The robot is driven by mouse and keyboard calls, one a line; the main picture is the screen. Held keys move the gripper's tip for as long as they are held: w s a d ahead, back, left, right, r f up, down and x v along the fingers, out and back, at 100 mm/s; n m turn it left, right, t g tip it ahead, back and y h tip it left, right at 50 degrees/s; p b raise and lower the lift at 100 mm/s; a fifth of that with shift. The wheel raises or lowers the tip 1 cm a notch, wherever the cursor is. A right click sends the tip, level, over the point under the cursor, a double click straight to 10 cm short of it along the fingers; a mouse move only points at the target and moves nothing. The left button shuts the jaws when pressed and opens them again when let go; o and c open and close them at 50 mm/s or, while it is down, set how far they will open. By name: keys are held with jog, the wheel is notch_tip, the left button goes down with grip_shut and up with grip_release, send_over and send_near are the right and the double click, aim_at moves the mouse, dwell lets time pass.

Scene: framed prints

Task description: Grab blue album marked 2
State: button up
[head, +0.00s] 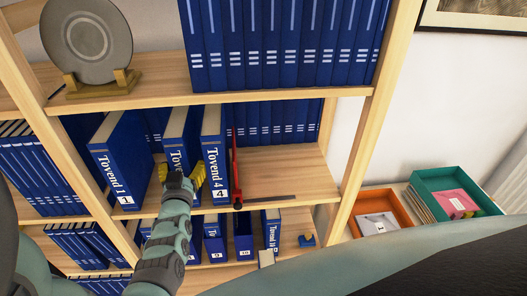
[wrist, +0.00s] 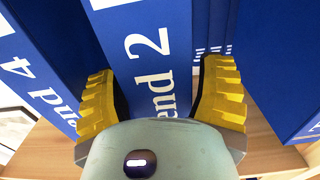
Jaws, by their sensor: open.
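The blue album marked 2 (wrist: 150,45) stands upright on the middle shelf, its white title and number readable in the wrist view. In the head view its spine (head: 175,150) is partly hidden behind my gripper (head: 181,174). My gripper is open, and in the wrist view its yellow fingers (wrist: 158,95) lie on either side of the album's spine. I cannot tell how far they reach along its sides. The album marked 4 (head: 213,150) stands to the right, and Tovend 1 (head: 120,160) stands to the left, leaning slightly.
A red-and-black bookend (head: 236,175) stands right of album 4, with bare shelf (head: 290,175) beyond. More blue albums (head: 280,45) fill the shelf above, and others stand below. An orange tray (head: 385,222) and a teal tray (head: 450,190) sit at the right.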

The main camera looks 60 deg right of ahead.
jog(key=shift+w+d, duration=0.1)
jog(key=shift+d, duration=0.2)
jog(key=c, duration=1.1)
